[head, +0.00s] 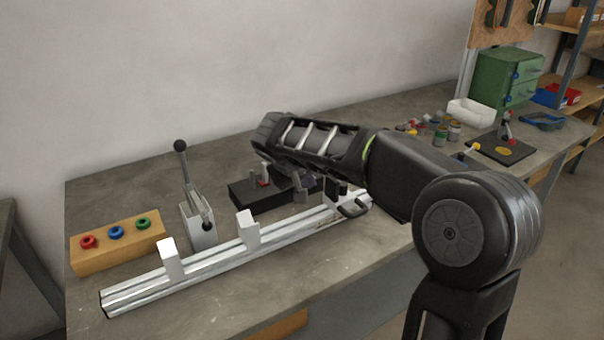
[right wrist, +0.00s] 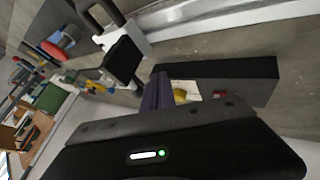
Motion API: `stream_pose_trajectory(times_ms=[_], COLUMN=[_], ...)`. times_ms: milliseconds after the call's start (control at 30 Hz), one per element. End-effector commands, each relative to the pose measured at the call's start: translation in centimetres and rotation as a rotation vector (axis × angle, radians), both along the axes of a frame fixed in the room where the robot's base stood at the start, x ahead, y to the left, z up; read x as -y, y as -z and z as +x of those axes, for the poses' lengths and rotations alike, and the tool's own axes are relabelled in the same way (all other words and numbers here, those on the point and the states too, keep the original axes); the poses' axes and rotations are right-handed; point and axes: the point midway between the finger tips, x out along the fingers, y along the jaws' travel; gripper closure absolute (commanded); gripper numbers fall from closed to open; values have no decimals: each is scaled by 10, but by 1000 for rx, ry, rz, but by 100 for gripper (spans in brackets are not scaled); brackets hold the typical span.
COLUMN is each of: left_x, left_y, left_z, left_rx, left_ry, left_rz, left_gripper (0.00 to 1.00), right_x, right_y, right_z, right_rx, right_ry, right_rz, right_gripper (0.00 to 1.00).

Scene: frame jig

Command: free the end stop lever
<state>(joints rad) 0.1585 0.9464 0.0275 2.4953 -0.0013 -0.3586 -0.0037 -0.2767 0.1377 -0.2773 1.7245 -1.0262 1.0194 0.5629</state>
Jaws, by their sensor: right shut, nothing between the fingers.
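The aluminium rail (head: 205,267) lies along the front of the bench. A small dark lever-like part (head: 352,207) is at its right end, partly hidden by my right arm; I take it for the end stop lever. In the right wrist view a pale block with dark parts (right wrist: 122,42) stands by the rail (right wrist: 195,12). My right gripper (head: 304,183) is shut and empty, behind the rail near its right end, close to the black holder. Its fingers (right wrist: 158,92) show beside that holder in the wrist view. My left gripper is not in view.
The black holder (head: 243,193) carries small parts, one red. A toggle clamp (head: 200,228) with an upright black-knobbed handle stands behind the rail. A wooden block (head: 118,243) with red, blue and green rings is at left. A green cabinet (head: 500,75) and small parts are farther right.

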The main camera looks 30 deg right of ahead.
Motion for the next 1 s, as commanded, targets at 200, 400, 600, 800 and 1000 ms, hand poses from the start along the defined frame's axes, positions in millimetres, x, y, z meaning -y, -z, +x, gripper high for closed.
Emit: stream_pose_trajectory(times_ms=[200, 400, 600, 800, 1000], left_x=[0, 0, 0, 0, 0], left_y=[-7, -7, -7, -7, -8], left_z=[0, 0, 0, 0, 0], left_rx=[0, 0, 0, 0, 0], left_ry=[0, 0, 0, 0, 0], left_rz=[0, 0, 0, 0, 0], left_gripper=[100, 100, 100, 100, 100], right_x=[29, 34, 34, 35, 37], right_y=[-10, -11, -11, -11, -11], right_z=[-2, -2, -2, -2, 0], right_rx=[4, 6, 5, 4, 5], right_ry=[3, 1, 1, 10, 43], right_rz=[0, 1, 2, 1, 1], right_gripper=[100, 100, 100, 100, 100])
